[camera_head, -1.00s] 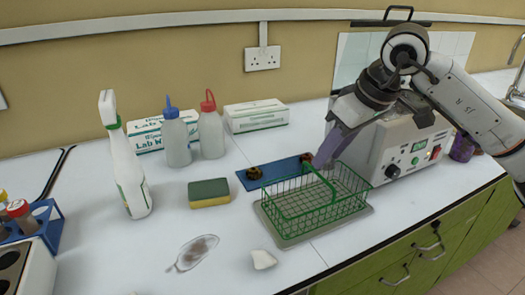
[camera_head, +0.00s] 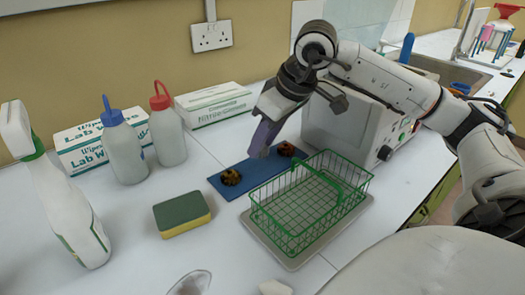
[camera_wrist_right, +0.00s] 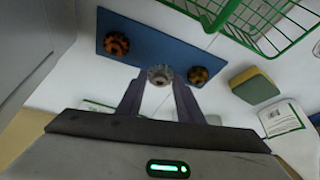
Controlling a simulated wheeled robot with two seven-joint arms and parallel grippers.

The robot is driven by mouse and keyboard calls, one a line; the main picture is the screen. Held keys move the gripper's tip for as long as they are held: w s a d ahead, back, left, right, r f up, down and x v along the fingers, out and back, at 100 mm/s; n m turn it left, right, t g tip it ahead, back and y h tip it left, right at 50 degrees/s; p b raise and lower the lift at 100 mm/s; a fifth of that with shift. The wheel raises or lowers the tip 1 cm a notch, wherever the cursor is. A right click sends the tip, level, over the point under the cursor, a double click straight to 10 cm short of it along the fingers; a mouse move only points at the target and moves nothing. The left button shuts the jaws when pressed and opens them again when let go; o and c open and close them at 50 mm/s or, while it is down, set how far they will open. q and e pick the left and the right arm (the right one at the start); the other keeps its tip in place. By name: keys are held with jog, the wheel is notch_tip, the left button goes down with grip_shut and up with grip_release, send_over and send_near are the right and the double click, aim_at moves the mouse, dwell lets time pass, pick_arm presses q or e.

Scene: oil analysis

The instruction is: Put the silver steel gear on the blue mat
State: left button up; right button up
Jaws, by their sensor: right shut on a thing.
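The silver steel gear (camera_wrist_right: 160,75) is held between the fingertips of my right gripper (camera_wrist_right: 158,86) in the right wrist view. In the head view this gripper (camera_head: 262,152) is above the middle of the blue mat (camera_head: 262,170), and its fingers hide most of the gear. The mat also shows in the wrist view (camera_wrist_right: 150,37). Two brownish gears lie on it, one at the left end (camera_head: 231,177) and one at the right end (camera_head: 286,149), with the silver gear between them. I cannot tell whether the silver gear touches the mat. My left gripper is out of view.
A green wire basket (camera_head: 310,205) on a grey tray stands right in front of the mat. A sponge (camera_head: 182,214), two wash bottles (camera_head: 122,148) and a spray bottle (camera_head: 62,205) stand to the left. Boxes (camera_head: 215,103) line the back, and a white instrument (camera_head: 345,125) is at right.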

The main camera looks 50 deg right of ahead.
aim_at(265, 150)
jog(key=shift+f, duration=1.7)
jog(key=shift+b, duration=0.3)
jog(key=shift+f, duration=0.15)
jog(key=o, duration=1.1)
jog(key=shift+o, duration=0.2)
jog(key=shift+r, duration=0.4)
jog(key=p+v, duration=0.1)
jog(key=v, duration=1)
jog(key=shift+s+r, duration=0.15)
jog(key=shift+r, duration=0.05)
